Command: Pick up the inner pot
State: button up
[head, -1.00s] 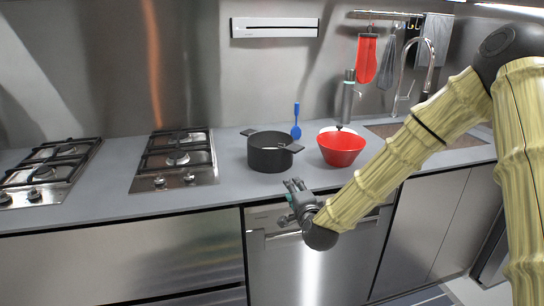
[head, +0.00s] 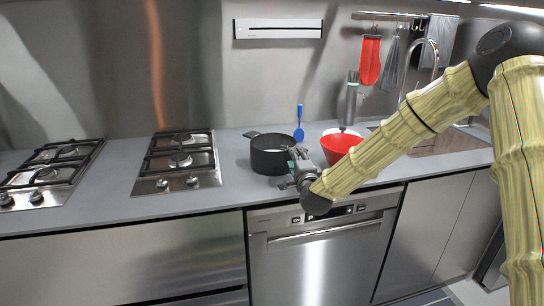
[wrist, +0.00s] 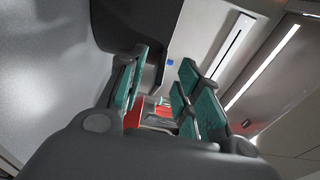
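The black inner pot (head: 266,160) stands upright on the grey counter, open at the top, with one handle showing on its left. My gripper (head: 298,160) is at the pot's right side, in front of where the right handle was seen earlier, and hides it. In the wrist view the dark pot (wrist: 135,22) fills the top, close to the left finger. My gripper (wrist: 165,78) has teal finger pads set apart with a gap between them. Nothing is clearly held. I cannot tell whether a finger touches the pot.
A red bowl (head: 334,144) stands just right of my gripper, partly behind my arm. A gas hob (head: 180,160) lies to the left, with clear counter (head: 232,160) between. The sink (head: 440,142) is at the right.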

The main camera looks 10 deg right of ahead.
jog(key=shift+w+d, duration=0.2)
jog(key=shift+w, duration=1.5)
grip_shut()
jog(key=shift+r, duration=0.1)
